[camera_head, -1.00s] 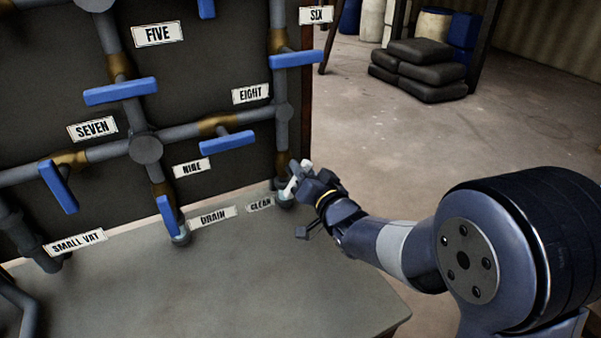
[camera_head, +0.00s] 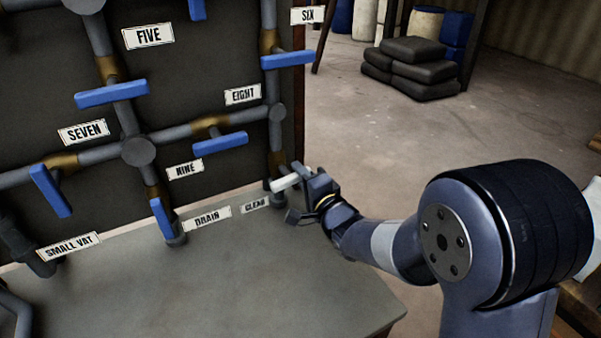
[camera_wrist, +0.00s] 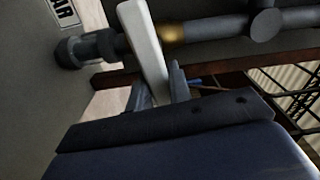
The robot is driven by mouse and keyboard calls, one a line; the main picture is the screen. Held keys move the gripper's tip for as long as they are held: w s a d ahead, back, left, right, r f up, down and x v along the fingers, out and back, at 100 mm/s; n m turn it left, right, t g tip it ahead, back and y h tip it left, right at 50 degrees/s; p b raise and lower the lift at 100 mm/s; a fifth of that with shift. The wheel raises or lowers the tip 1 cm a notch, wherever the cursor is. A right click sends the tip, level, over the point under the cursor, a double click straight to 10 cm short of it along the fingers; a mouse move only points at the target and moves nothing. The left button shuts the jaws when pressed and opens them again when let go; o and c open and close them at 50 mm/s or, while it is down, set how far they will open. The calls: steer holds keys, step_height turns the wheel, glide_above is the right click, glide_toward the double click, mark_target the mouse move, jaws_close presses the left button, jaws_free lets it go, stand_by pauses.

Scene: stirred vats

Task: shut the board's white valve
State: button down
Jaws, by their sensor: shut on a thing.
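In the head view the lever lies across the upright pipe. My gripper (camera_head: 307,184) is at its right end, shut on it. In the wrist view the white lever (camera_wrist: 144,42) runs down between the fingers of my gripper (camera_wrist: 160,88). It crosses the grey pipe (camera_wrist: 215,27) there, beside a brass valve body (camera_wrist: 172,33). The lever's gripped end is partly hidden by the fingers.
A grey bench top (camera_head: 270,275) lies below. Dark sacks (camera_head: 412,68) are stacked on open floor behind.

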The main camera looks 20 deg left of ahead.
steer(key=shift+f+m, duration=0.15)
steer(key=shift+m, duration=0.55)
steer(key=c, duration=1.3)
jaws_free()
steer(key=shift+d, duration=0.1)
steer(key=v, duration=1)
steer(key=shift+s+d, duration=0.2)
steer(key=shift+d, duration=0.05)
